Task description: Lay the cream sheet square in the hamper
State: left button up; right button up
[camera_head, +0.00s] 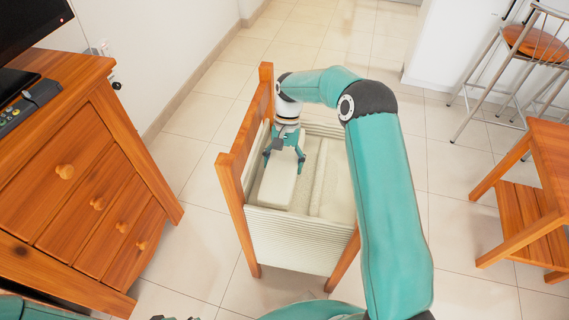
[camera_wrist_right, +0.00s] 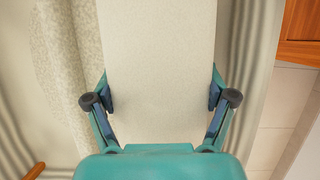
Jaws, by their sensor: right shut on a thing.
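The cream sheet square (camera_head: 279,181) is a pale flat block inside the hamper (camera_head: 290,236), toward its left side. My right gripper (camera_head: 284,160) reaches down into the hamper and is shut on the cream sheet square. In the right wrist view the cream sheet square (camera_wrist_right: 158,70) lies between the two fingers of the right gripper (camera_wrist_right: 161,92). The hamper has ribbed cream sides and an orange wooden frame. I cannot tell whether the square touches the hamper's bottom. My left gripper is not clearly in view.
A pale rolled cloth or fold (camera_head: 318,178) lies in the hamper right of the square. A wooden drawer chest (camera_head: 85,180) stands left. A small wooden table (camera_head: 540,185) and a bar stool (camera_head: 525,45) stand right. Tiled floor between them is clear.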

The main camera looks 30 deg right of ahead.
jog(key=o, duration=1.2)
jog(key=shift+c, duration=0.2)
jog(key=p+v, duration=0.3)
jog(key=v, duration=0.9)
